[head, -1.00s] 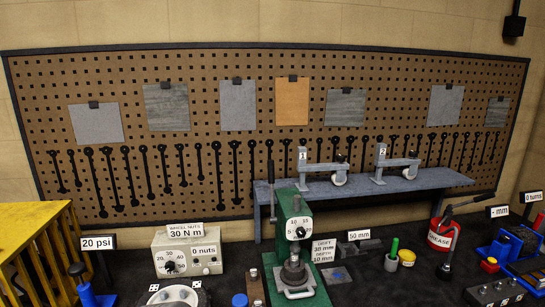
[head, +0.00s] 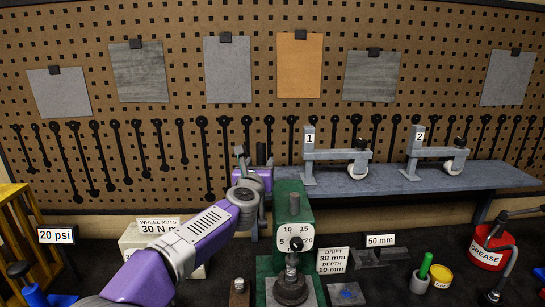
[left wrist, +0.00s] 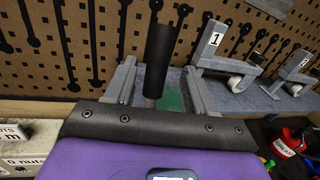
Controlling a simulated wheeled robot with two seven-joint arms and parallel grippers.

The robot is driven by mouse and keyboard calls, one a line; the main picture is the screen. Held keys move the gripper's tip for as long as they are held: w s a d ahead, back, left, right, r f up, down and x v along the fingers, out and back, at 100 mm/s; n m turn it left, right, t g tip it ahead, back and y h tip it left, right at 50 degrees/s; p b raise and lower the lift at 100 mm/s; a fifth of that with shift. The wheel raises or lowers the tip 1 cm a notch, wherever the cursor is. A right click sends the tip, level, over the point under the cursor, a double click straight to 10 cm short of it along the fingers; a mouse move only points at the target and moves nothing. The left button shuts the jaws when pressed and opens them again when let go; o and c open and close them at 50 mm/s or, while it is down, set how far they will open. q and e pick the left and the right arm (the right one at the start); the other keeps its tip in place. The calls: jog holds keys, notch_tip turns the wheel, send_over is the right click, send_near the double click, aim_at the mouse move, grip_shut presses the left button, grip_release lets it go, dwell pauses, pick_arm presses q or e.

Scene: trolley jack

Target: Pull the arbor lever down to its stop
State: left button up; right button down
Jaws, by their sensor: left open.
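The green arbor press (head: 304,215) stands on the bench with a dial on its front. Its lever (head: 261,153) is upright, its black grip showing just left of the press head. In the left wrist view the lever (left wrist: 158,60) stands between the two grey fingers, its lower rod running down towards the gripper body. My left gripper (head: 255,163) is open with a finger on each side of the lever. I cannot tell whether either finger touches it. The purple wrist hides the lever's lower part in the head view. My right gripper is not in view.
A grey shelf (head: 400,184) with clamps numbered 1 and 2 stands behind and right of the press. A wheel nuts box (head: 135,240) is partly hidden behind my left arm. A red grease can (head: 488,250) and a green-handled tool (head: 422,272) sit at right.

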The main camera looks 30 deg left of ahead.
aim_at(262, 155)
pick_arm(q)
jog(key=shift+a+r, duration=0.15)
jog(key=shift+r, duration=0.2)
jog(key=shift+w+a+p, duration=0.2)
jog(key=shift+w+p, duration=0.1)
jog(key=shift+p, duration=0.15)
jog(key=p+x, duration=0.1)
jog(key=x, duration=0.3)
jog(key=shift+w+d+f, duration=0.1)
jog(key=shift+f, duration=0.1)
jog(key=shift+w+p, duration=0.4)
jog(key=shift+p, duration=0.1)
jog(key=shift+w+a, duration=0.2)
jog(key=shift+a, duration=0.05)
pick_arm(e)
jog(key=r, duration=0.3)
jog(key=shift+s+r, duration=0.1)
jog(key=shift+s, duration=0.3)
pick_arm(q)
grip_shut()
